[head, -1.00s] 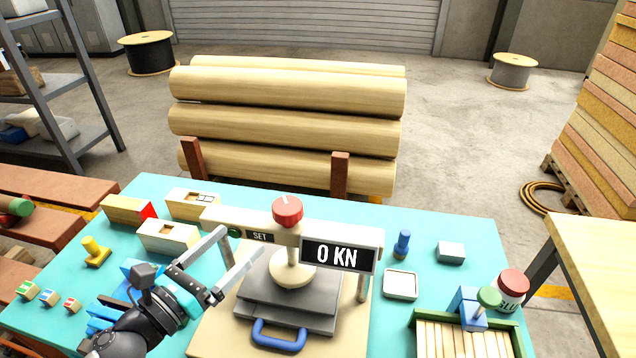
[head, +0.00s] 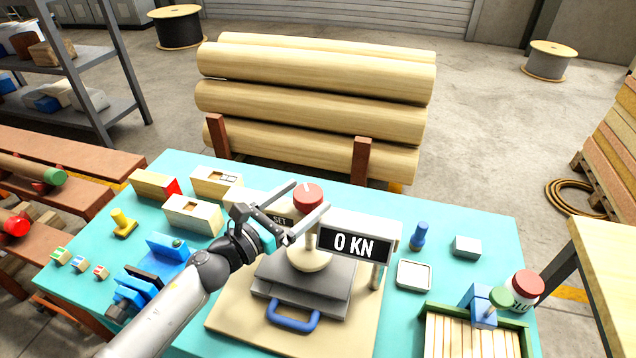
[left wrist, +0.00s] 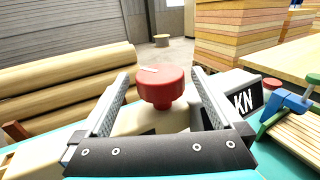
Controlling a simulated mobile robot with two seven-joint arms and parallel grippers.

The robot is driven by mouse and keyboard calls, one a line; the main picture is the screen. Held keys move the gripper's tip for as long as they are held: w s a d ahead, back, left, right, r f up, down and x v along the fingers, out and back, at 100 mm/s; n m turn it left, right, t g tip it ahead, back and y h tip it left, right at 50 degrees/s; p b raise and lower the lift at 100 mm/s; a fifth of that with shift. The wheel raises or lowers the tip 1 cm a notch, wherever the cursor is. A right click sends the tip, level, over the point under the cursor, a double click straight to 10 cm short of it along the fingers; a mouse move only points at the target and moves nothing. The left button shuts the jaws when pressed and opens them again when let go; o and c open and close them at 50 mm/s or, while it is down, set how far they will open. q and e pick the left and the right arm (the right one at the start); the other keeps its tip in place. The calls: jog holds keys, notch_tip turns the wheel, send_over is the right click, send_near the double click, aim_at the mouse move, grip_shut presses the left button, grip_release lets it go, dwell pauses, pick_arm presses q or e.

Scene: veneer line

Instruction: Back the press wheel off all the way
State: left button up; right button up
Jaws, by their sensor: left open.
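The press wheel is a red knob (head: 308,196) with a pale mark on top, standing above the press's cream crossbeam. The press (head: 305,282) has a dark plate stack with a blue handle (head: 293,317) at the front. Its display (head: 353,245) reads 0 KN. My left gripper (head: 312,196) is open, with its fingers reaching toward the red wheel. In the left wrist view the wheel (left wrist: 164,86) stands between the spread fingers, with a gap on each side. My right gripper is not in view.
Wooden blocks (head: 192,213) and a yellow stamp (head: 123,223) lie left on the teal table. A blue peg (head: 419,236), a small tray (head: 414,275), a glue jar (head: 523,290) and a green-edged slat box (head: 470,335) are on the right. Logs (head: 315,80) lie behind.

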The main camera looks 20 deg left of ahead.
aim_at(307, 185)
pick_arm(q)
jog(key=shift+x, duration=2.45)
jog(key=c, duration=1.3)
jog(key=shift+n+t+y, duration=0.3)
jog(key=shift+n+y, duration=0.1)
jog(key=shift+y, duration=0.1)
jog(key=n+y, duration=0.1)
jog(key=y, duration=0.1)
jog(key=a+n+t+y, duration=0.1)
jog(key=n+y, duration=0.1)
jog(key=y, duration=0.1)
jog(key=shift+w+n+t+y, duration=0.15)
jog(key=shift+n+t+y, duration=0.15)
jog(key=n+y, duration=0.2)
jog(key=y, duration=0.1)
jog(key=a+n+y+b, duration=0.1)
jog(key=n+y, duration=0.1)
jog(key=y, duration=0.2)
jog(key=shift+a+n+g, duration=0.1)
jog(key=shift+n+g, duration=0.2)
jog(key=shift+g, duration=0.1)
jog(key=shift+y, duration=0.3)
